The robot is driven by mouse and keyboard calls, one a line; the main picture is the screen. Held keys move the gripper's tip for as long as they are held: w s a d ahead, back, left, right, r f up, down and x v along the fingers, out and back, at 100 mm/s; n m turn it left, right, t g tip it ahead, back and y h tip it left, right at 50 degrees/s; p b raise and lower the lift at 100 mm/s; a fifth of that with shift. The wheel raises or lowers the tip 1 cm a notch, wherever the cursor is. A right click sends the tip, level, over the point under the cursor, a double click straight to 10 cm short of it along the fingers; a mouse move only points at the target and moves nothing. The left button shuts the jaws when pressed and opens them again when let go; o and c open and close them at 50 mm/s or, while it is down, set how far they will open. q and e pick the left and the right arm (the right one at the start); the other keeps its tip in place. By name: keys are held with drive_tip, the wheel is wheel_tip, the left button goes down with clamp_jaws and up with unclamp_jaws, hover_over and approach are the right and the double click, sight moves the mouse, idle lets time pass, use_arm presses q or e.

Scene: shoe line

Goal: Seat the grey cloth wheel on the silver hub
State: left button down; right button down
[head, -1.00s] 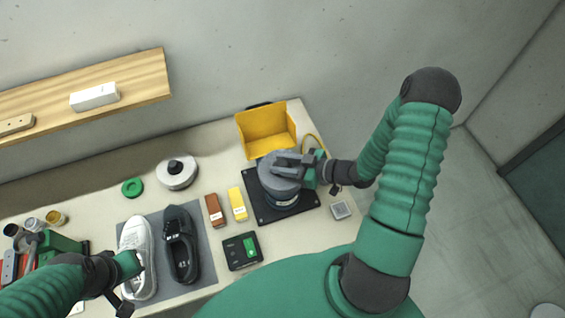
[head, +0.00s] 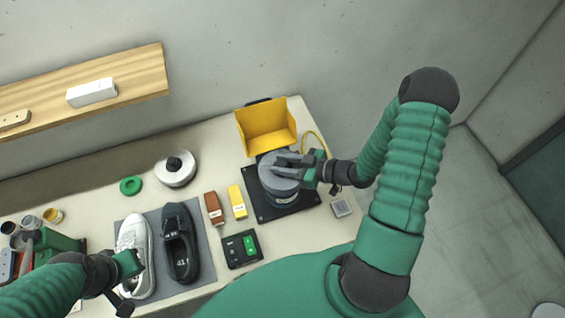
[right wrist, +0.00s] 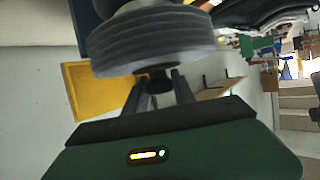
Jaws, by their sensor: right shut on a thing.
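The grey cloth wheel (head: 275,182) is over the machine on the black base plate (head: 254,197) and covers the silver hub from above. My right gripper (head: 290,167) is shut on the wheel's dark central knob. In the right wrist view the layered rim of the wheel (right wrist: 150,45) fills the top, with the knob (right wrist: 159,82) between my fingers. Whether the wheel touches the hub is hidden. My left gripper (head: 132,270) is by the white sneaker (head: 133,236) at the lower left, and its fingers are too unclear to read.
A yellow bin (head: 266,130) stands just behind the base plate. A white wheel with a black knob (head: 176,168), an orange-brown block (head: 214,208), a yellow block (head: 237,202), a black control box (head: 242,249) and a black shoe (head: 180,245) lie to the left.

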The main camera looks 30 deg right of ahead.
drive_tip(key=shift+f, duration=0.1)
drive_tip(key=c, duration=1.3)
unclamp_jaws()
drive_tip(key=shift+s, duration=0.1)
drive_tip(key=shift+s+d+r+p, duration=0.4)
drive_tip(key=shift+s+p, duration=0.1)
drive_tip(key=p+v, duration=0.4)
drive_tip(key=v, duration=0.5)
drive_tip(key=shift+s+d, duration=0.15)
drive_tip(key=shift+s, duration=0.05)
